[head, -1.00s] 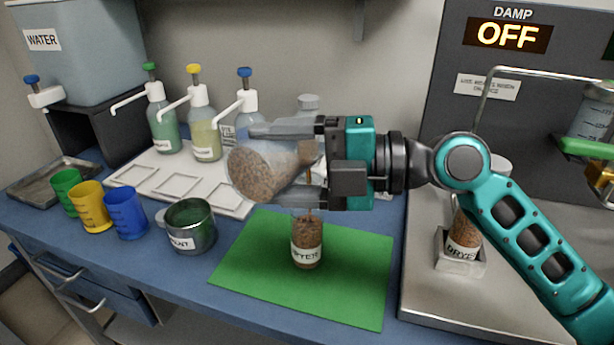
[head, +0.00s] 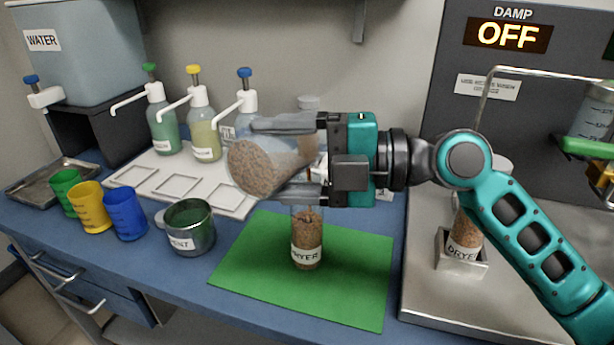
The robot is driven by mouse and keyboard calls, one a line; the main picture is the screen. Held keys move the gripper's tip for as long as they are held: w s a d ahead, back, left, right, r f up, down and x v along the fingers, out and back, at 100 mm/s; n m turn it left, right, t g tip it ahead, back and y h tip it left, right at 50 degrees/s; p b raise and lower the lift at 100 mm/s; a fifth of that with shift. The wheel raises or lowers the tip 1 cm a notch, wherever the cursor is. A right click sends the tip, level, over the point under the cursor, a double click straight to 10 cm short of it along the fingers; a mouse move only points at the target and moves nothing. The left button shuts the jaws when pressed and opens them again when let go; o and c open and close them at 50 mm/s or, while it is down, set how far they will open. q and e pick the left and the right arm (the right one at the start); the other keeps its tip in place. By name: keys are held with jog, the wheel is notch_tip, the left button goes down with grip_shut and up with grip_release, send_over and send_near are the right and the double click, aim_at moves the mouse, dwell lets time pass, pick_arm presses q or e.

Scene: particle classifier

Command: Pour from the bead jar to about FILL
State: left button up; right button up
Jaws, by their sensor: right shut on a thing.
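A clear jar of brown beads (head: 258,168) is tilted nearly on its side above the green mat (head: 350,285). My right gripper (head: 285,158) is shut on this bead jar. Below it, a clear labelled tube (head: 307,240) stands upright on the mat, holding brown beads to most of the part I see. Its upper end is partly hidden by the gripper. No bead stream shows between jar and tube. Any FILL mark is not readable. My left gripper is not in view.
Green, yellow (head: 91,206) and blue (head: 125,212) cups and a dark green container (head: 188,227) stand left of the mat. Pump bottles (head: 203,125) stand behind. At right, another bead tube (head: 466,230) sits in a metal holder below the DAMP OFF display (head: 508,35).

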jog(key=shift+w+d+r+m+b, duration=0.15)
jog(key=shift+w+r+m+b, duration=0.15)
jog(key=shift+m+b, duration=0.2)
dwell(1.6)
